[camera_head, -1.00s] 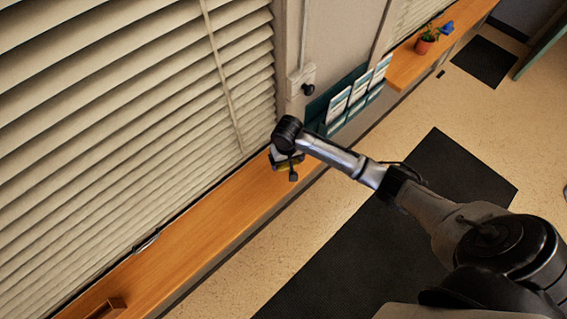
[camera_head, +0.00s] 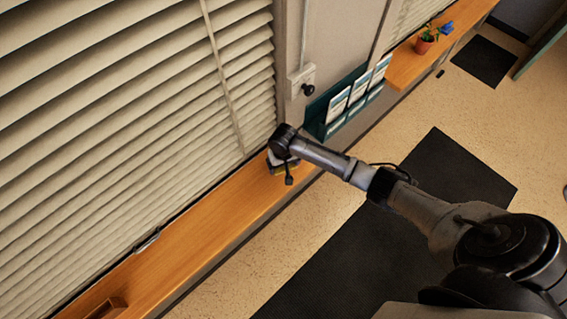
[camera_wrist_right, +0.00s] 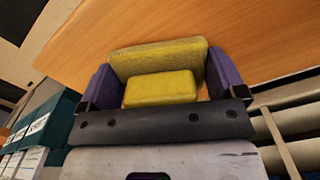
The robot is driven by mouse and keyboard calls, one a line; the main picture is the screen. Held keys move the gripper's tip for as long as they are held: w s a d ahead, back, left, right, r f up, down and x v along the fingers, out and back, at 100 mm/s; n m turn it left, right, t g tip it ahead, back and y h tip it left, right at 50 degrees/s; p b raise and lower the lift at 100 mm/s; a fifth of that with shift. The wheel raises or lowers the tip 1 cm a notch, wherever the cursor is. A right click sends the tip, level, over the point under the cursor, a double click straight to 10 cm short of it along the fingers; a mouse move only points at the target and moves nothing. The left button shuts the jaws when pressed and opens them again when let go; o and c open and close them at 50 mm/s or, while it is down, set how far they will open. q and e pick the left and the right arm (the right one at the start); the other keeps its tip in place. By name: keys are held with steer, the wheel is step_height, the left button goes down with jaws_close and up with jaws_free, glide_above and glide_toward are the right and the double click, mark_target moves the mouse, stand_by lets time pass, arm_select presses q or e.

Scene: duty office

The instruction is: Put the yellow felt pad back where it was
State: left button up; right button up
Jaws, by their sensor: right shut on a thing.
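The yellow felt pad (camera_wrist_right: 160,90) shows in the right wrist view between the two purple fingers of my right gripper (camera_wrist_right: 160,72). It looks like a smaller raised block in front of a wider yellow part; I cannot tell whether these are one piece. My right gripper is shut on it. In the head view the right gripper (camera_head: 282,168) is over the orange wooden sill (camera_head: 215,220), close to the blinds, and mostly hides the pad. I cannot tell whether the pad touches the sill. My left gripper is not in view.
Blinds (camera_head: 130,110) run along the sill's back. A teal rack with leaflets (camera_head: 345,102) hangs on the wall just right of the gripper. A potted blue flower (camera_head: 425,44) stands on the far sill. A small wooden object (camera_head: 108,308) lies at the near end. The sill between is mostly clear.

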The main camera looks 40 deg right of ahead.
steer(key=shift+f, duration=0.15)
steer(key=o, duration=0.5)
steer(key=shift+o, duration=0.2)
